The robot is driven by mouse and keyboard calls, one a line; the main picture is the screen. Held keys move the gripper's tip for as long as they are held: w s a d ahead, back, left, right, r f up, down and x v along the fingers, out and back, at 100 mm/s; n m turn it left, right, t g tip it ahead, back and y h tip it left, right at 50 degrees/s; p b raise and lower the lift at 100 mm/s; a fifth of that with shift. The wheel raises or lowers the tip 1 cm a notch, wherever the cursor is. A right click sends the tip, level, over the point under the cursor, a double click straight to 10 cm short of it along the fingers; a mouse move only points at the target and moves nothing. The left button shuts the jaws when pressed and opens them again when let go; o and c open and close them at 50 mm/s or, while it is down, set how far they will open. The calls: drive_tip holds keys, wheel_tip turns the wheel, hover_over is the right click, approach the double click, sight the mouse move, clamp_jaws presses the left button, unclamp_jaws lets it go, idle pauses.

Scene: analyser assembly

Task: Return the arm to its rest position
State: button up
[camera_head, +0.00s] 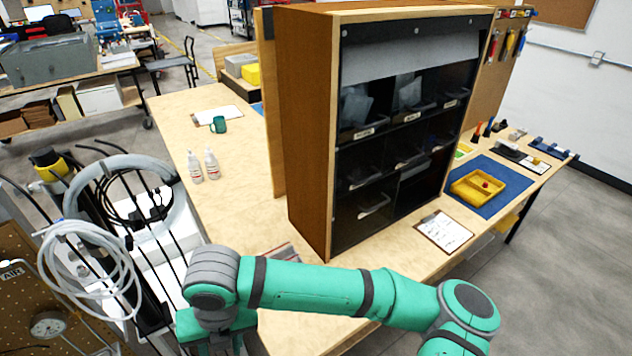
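My green arm stretches across the bottom of the head view, from the lower left to the lower right, in front of the workbench (262,240). Its far end runs out of the picture at the bottom right. My gripper is outside the view, so I cannot see whether it holds anything. The arm passes in front of the bench's near edge and the foot of the wooden cabinet (308,130). I cannot tell how much space lies between the arm and the bench.
On the bench are two white bottles (203,166), a green mug (218,125), a clipboard (443,231) and a yellow tray (476,188) on a blue mat (512,184). Coiled hoses (90,268) hang at the left. Open floor (577,262) shows at the right.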

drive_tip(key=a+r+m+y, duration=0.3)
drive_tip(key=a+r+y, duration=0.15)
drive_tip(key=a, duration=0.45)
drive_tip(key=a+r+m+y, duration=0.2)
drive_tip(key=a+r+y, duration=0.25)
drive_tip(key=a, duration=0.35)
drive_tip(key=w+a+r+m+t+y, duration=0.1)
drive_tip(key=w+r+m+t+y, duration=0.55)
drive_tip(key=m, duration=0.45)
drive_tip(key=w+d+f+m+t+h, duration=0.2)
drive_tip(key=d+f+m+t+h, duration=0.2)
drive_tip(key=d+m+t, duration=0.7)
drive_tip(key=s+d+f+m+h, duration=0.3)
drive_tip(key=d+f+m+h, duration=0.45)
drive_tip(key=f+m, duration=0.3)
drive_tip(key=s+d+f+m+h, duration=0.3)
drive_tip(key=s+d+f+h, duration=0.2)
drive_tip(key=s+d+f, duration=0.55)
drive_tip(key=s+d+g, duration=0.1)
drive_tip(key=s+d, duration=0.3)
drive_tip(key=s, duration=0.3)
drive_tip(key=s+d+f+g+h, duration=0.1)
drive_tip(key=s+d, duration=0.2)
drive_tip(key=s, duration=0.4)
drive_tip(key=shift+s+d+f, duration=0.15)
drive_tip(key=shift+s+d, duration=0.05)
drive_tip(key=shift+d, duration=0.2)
